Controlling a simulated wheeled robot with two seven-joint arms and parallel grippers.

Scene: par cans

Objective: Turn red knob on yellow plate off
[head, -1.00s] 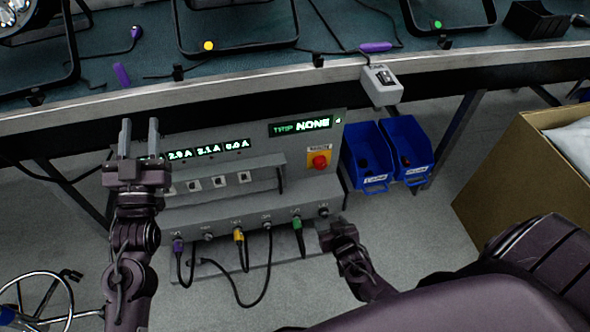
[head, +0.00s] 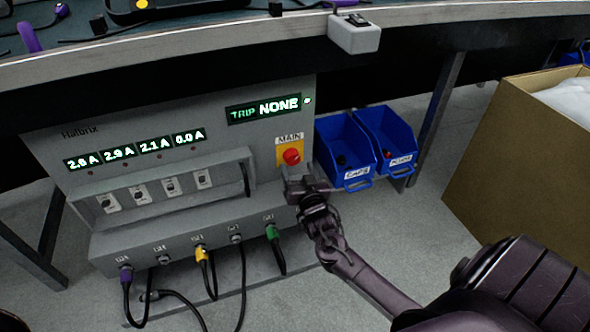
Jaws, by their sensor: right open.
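The red knob (head: 291,156) sits on a yellow plate (head: 284,150) under the label MAIN, at the right of the grey power unit (head: 60,165). My right gripper (head: 302,176) is just below and to the right of the knob, its fingers close to the plate's lower edge. It is open and holds nothing that I can see. I cannot tell whether a finger touches the knob. The display (head: 264,109) reads TRIP NONE, and the current readouts (head: 135,149) are lit. My left gripper is out of view.
Two blue bins (head: 343,145) stand right of the unit. A cardboard box (head: 515,165) is at the far right. The table edge (head: 200,45) overhangs the unit, with a grey switch box (head: 354,33) on it.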

